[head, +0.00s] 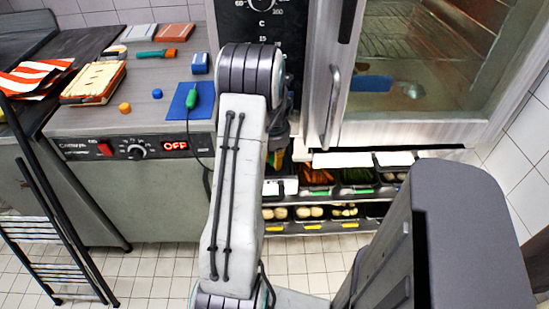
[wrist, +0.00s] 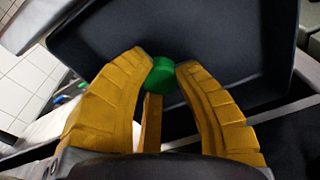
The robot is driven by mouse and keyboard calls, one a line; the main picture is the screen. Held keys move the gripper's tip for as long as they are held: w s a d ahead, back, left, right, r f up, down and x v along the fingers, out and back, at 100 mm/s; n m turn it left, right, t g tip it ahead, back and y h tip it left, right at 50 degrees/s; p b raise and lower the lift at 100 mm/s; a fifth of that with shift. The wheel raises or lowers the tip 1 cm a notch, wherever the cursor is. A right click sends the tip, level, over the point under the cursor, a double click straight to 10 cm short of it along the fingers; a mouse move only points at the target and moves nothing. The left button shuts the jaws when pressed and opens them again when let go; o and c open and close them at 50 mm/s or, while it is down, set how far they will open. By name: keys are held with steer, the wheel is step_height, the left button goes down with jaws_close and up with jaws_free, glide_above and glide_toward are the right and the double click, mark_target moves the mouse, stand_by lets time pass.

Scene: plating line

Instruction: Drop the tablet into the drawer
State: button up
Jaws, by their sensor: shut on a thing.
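My gripper (wrist: 163,66) has yellow fingers and is shut on a small green round tablet (wrist: 160,75), pinched between the fingertips in the wrist view. Below and beyond the tablet lies a dark, shallow, open drawer or tray (wrist: 230,42) with raised edges, and its visible floor looks empty. The tablet looks to be over it, but I cannot tell the height. In the head view my arm hides the tablet and most of my gripper, and I cannot pick out this drawer there.
Food pans (head: 318,192) fill a rack below.

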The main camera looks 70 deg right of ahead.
steer(key=shift+f, duration=0.1)
steer(key=o, duration=0.9)
steer(key=shift+r+p, duration=0.4)
steer(key=r, duration=0.4)
steer(key=a+r+b, duration=0.1)
steer(key=r, duration=0.7)
steer(key=shift+s+a+r, duration=0.15)
